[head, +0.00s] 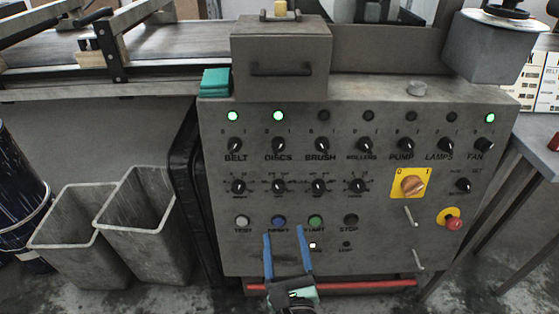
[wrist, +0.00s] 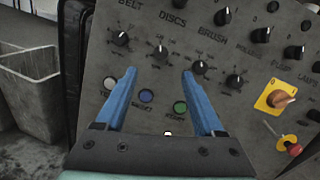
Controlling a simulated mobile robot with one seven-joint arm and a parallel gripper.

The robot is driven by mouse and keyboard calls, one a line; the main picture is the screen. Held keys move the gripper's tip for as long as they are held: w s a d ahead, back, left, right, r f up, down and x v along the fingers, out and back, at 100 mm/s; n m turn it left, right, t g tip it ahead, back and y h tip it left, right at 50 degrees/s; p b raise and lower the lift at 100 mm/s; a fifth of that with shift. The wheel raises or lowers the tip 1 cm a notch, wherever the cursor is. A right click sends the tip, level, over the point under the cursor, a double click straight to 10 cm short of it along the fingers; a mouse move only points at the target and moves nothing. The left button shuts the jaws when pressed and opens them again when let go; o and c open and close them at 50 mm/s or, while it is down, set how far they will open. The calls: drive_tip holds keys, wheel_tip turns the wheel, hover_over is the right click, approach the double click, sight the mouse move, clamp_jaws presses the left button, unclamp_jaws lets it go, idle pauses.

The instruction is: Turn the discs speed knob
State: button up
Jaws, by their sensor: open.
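The discs speed knob (head: 279,186) is a small black knob with a pale pointer mark, second from left in the lower knob row, below the DISCS label. In the wrist view this knob (wrist: 160,53) shows just beyond and between the fingertips. My gripper (head: 285,232) has two blue fingers, spread apart with nothing between them. In the head view its tips overlap the button row, below the knob. In the wrist view the open gripper (wrist: 160,72) points up the panel. The knob is clear of both fingers in the picture; the depth gap cannot be told.
Neighbouring belt (head: 239,186) and brush (head: 318,186) speed knobs sit close on either side. A blue button (head: 279,221) and green start button (head: 315,222) lie near the fingers. An orange rotary switch (head: 413,183) and red emergency button (head: 453,224) are at right. Grey bins stand left.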

sight(279, 189)
drive_tip(key=shift+m, duration=0.3)
drive_tip(key=w, duration=0.4)
drive_tip(key=w+b, duration=0.1)
drive_tip(key=w, duration=0.3)
drive_tip(key=w+a+b, duration=0.1)
drive_tip(key=w, duration=0.4)
drive_tip(key=shift+f, duration=0.2)
drive_tip(key=shift+c, duration=0.2)
clamp_jaws()
